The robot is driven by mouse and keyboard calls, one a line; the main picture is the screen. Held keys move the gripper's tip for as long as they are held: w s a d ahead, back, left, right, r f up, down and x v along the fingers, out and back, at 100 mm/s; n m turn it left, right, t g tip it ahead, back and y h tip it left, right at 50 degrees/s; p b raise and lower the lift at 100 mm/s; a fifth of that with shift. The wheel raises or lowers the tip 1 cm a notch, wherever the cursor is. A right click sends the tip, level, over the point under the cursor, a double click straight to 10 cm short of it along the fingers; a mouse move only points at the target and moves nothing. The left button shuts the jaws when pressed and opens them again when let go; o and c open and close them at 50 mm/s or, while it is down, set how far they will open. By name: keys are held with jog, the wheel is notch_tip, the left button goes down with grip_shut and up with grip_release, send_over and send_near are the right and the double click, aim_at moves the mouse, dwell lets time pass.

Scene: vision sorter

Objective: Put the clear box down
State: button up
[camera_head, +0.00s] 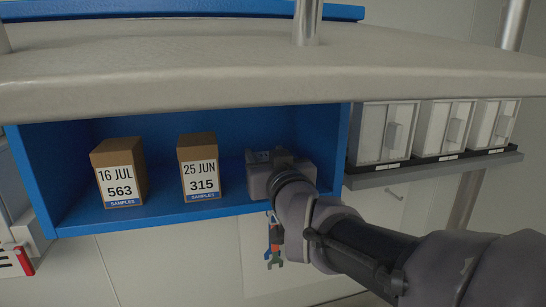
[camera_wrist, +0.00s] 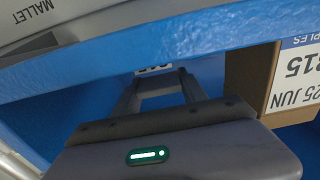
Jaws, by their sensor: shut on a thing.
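My gripper (camera_head: 263,158) reaches into the right part of the blue shelf, right of the two cardboard boxes. In the wrist view its two dark fingers (camera_wrist: 157,84) are shut on what I take to be the clear box, whose see-through walls hardly show. A small white label (camera_wrist: 153,69) with dark print is just beyond the fingertips. The box's outline is mostly hidden by my gripper in the head view. I cannot tell whether its base touches the shelf floor.
A cardboard box marked 16 JUL 563 (camera_head: 120,174) and one marked 25 JUN 315 (camera_head: 199,168) stand on the blue shelf (camera_head: 160,215). A grey worktop (camera_head: 240,72) overhangs it. White bins (camera_head: 385,132) stand outside right. Tools (camera_head: 273,240) hang below the shelf.

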jog(key=shift+f, duration=0.2)
jog(key=o, duration=1.4)
jog(key=shift+w, duration=0.15)
jog(key=shift+c, duration=0.2)
jog(key=shift+r, duration=0.1)
jog(key=shift+r+p, duration=0.25)
jog(key=shift+p, duration=0.15)
jog(key=b+v, duration=0.2)
jog(key=v, duration=1)
jog(key=s+d+f+m+g+h, duration=0.1)
jog(key=s+d+f+m+g, duration=0.1)
jog(key=s+f, duration=0.4)
jog(key=s+d+f+m+g+h, duration=0.1)
jog(key=s+d+f+m+g, duration=0.2)
jog(key=f, duration=0.6)
jog(key=s+d+f+m+g+h, duration=0.1)
jog(key=s+d+f+m+g, duration=0.1)
jog(key=s+d+f+g, duration=0.2)
jog(key=s+f+g, duration=0.2)
jog(key=s+f, duration=0.2)
jog(key=s, duration=0.2)
jog(key=shift+f+m+g, duration=0.25)
jog(key=shift+m+g, duration=0.05)
